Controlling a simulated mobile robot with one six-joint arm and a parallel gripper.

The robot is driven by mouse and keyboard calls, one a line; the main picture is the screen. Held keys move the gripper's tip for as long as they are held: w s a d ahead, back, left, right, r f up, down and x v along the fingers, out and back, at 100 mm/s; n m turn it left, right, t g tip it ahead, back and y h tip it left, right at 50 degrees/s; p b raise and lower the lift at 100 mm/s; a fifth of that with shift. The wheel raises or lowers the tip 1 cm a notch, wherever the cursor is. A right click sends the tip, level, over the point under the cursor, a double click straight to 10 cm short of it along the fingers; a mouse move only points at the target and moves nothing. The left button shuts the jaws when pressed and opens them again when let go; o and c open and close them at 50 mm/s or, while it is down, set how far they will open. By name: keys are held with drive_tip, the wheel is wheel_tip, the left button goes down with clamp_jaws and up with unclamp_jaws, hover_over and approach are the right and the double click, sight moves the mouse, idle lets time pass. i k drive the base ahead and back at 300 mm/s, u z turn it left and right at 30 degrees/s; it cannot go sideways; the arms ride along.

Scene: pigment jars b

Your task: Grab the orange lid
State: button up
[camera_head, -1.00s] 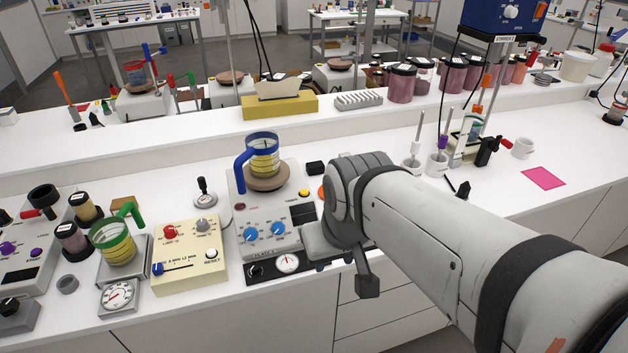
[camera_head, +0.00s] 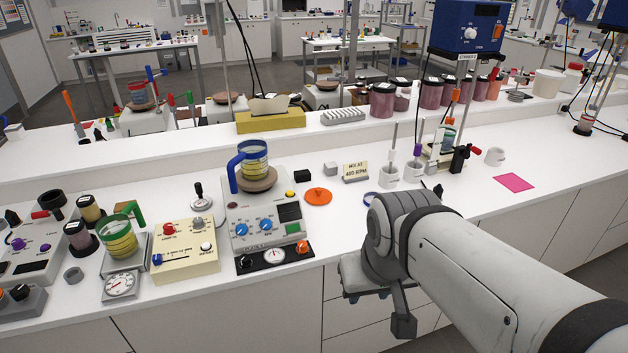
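The orange lid (camera_head: 318,196) is a flat round disc with a small knob on top. It lies on the white bench, right of the hot plate (camera_head: 264,215) and in front of a small grey block. My arm reaches in from the lower right. Its end (camera_head: 372,279) hangs at the bench's front edge, to the right of the lid and nearer to the camera, clear of it. My gripper's fingers are hidden or too unclear to tell whether they are open or shut.
A blue-handled beaker (camera_head: 253,165) stands on the hot plate. Bench in front of the lid is clear.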

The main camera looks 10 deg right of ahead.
sight(316, 196)
drive_tip(key=i, duration=1)
drive_tip(key=z, duration=0.05)
